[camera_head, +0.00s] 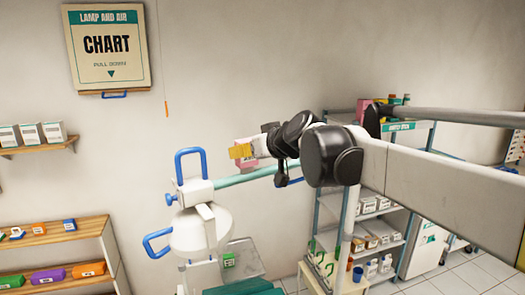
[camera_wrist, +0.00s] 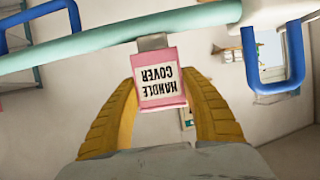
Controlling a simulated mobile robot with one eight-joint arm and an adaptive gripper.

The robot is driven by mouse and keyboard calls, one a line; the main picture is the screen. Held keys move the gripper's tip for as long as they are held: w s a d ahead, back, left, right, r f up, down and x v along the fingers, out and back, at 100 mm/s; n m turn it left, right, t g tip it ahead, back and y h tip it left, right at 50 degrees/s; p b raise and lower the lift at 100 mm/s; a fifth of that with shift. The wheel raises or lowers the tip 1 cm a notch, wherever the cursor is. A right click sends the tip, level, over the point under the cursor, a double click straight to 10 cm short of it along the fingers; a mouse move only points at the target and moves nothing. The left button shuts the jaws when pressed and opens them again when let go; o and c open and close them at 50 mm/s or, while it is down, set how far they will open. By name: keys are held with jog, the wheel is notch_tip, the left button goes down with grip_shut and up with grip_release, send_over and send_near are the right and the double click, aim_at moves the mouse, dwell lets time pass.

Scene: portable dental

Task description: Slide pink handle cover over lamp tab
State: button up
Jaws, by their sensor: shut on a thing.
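The pink handle cover (camera_wrist: 160,86), with a white label reading "HANDLE COVER" upside down, is held between the yellow fingers of my gripper (camera_wrist: 163,105). The grey lamp tab (camera_wrist: 152,42) hangs from the pale teal bar (camera_wrist: 110,38) right at the cover's far edge. I cannot tell whether the tab is inside the cover or just meets it. In the head view, my gripper (camera_head: 241,152) is over the lamp's teal bar (camera_head: 244,178), right of the white lamp body (camera_head: 196,192). A bit of pink shows by the fingers; the tab is hidden there.
Blue handles stand on the lamp (camera_head: 190,152) and at its lower left (camera_head: 157,243). One blue handle (camera_wrist: 272,80) is at right in the wrist view. Wooden shelves (camera_head: 50,235) are at left. A supply rack (camera_head: 375,220) stands at right, behind my arm.

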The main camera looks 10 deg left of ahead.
jog(key=shift+f+b, duration=0.45)
jog(key=shift+f, duration=0.2)
dwell(0.3)
jog(key=o, duration=0.9)
jog(key=v, duration=1.1)
jog(key=s+d+f+m+g+h+b, duration=0.1)
jog(key=s+d+f+b, duration=0.7)
jog(key=f, duration=1.3)
jog(key=s+d+f+m+g+h+b, duration=0.1)
jog(key=s+d+f+m+h+b, duration=0.3)
jog(key=s+d+f+b, duration=0.4)
jog(key=s+d+f+m+g+h+b, duration=0.1)
jog(key=s+d+f+m+h+b, duration=0.2)
jog(key=s+d+f+b, duration=0.5)
notch_tip(320, 180, down, 26)
jog(key=d+b, duration=0.2)
jog(key=b, duration=0.9)
jog(key=shift+s+d+h, duration=0.25)
jog(key=shift+s+h, duration=0.05)
jog(key=shift+h, duration=0.1)
